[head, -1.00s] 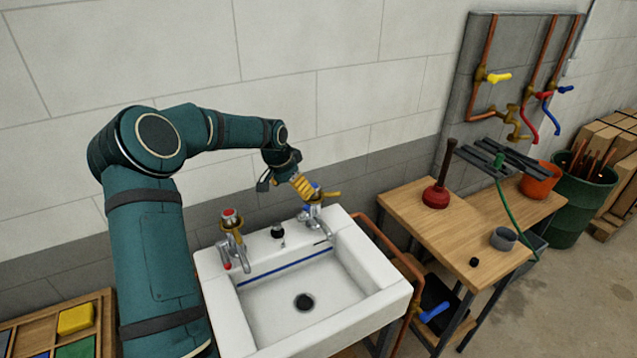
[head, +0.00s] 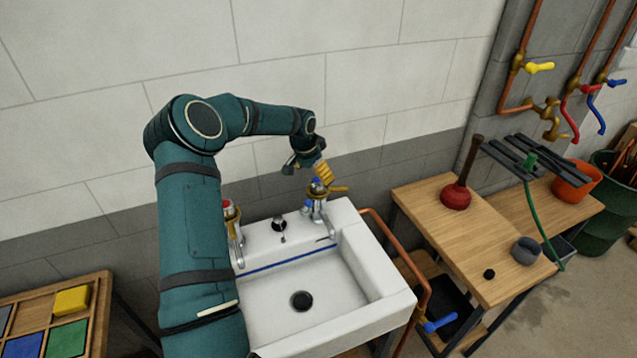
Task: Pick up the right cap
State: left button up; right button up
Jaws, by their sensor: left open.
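The right tap (head: 318,210) stands at the back right of the white sink (head: 378,268). Its small blue cap (head: 316,183) shows on top, above a brass-coloured collar. The left tap (head: 238,240), with a red cap (head: 228,207), stands at the back left, partly covered by my left arm. My left gripper (head: 310,172) is open, just above and behind the right tap's top. Its yellow part is very close to the blue cap; I cannot tell whether they touch. My right gripper is not in view.
A black stopper (head: 279,224) sits on the sink's back ledge between the taps. The wall (head: 400,95) is close behind. A wooden bench (head: 440,225) with a red plunger (head: 457,190) and a grey cup (head: 526,250) stands right. A tray of coloured blocks (head: 98,315) is at the left.

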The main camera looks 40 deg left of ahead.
aim_at(317, 180)
pick_arm(q)
jog(key=shift+x, duration=2.9)
jog(key=c, duration=1.3)
